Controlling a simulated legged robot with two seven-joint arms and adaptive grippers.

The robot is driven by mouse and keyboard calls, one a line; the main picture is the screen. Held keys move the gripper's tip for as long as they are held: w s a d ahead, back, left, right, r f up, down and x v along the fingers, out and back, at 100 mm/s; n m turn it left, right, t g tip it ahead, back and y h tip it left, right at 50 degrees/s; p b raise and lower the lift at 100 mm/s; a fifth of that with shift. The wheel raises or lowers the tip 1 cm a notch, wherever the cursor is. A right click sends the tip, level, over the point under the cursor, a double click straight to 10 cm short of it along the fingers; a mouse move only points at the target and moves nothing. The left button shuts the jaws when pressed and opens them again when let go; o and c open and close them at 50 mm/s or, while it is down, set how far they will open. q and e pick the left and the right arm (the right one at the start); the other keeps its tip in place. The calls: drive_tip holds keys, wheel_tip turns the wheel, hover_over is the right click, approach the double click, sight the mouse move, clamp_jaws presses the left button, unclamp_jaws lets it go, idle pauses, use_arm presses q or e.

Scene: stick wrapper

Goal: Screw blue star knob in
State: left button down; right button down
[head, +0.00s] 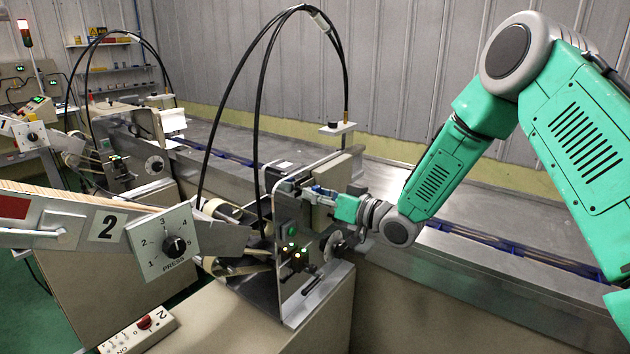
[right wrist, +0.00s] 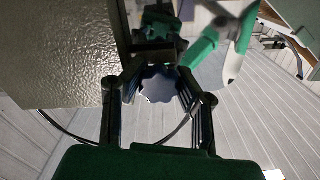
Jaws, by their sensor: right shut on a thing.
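My right arm comes in from the right in the head view, and its right gripper (head: 316,193) is at the upper part of the number 2 machine's metal plate. In the right wrist view a star knob (right wrist: 157,86) with a scalloped rim lies between the fingers of this gripper (right wrist: 158,76). The knob looks pale blue-grey in this light. The gripper is shut on it. In the head view the fingers and housing mostly hide the knob, and its thread cannot be seen. My left gripper is not in view.
A metal plate (head: 291,222) with green-lit switches stands just left of the gripper. Black cables (head: 258,110) arch above the machine. A PRESS dial panel (head: 163,243) is at the front left. A long metal bench (head: 480,215) runs behind my arm.

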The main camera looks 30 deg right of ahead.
drive_tip(key=m+p, duration=0.1)
drive_tip(key=m, duration=0.3)
drive_tip(key=shift+d+r, duration=0.15)
drive_tip(key=m, duration=0.3)
drive_tip(key=shift+m, duration=0.4)
drive_tip(key=c, duration=1.3)
unclamp_jaws()
